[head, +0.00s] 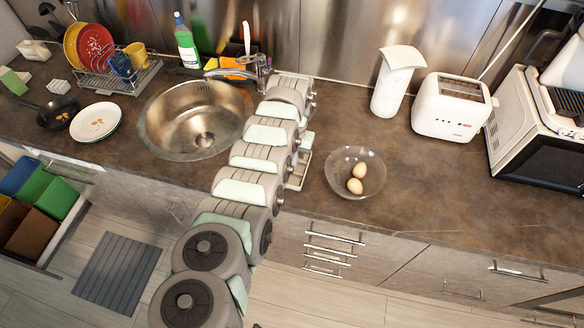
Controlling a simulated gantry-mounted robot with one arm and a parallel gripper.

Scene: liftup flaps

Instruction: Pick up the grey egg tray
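I cannot make out a grey egg tray in the head view. Two brown eggs lie loose in a clear glass bowl (338,184) on the counter, right of my arm. My arm rises from the bottom over the counter's front edge toward the tap, just right of the sink. A pale, frame-like part beside the arm, left of the bowl, appears to be my gripper (298,172). Its fingers are too small and too covered by the arm to read. The counter behind the arm is hidden.
The sink (166,128) is left of my arm. A white plate (96,122), pan (57,113) and dish rack (100,82) stand farther left. An open drawer (62,232) holds coloured bins. The front right counter is clear.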

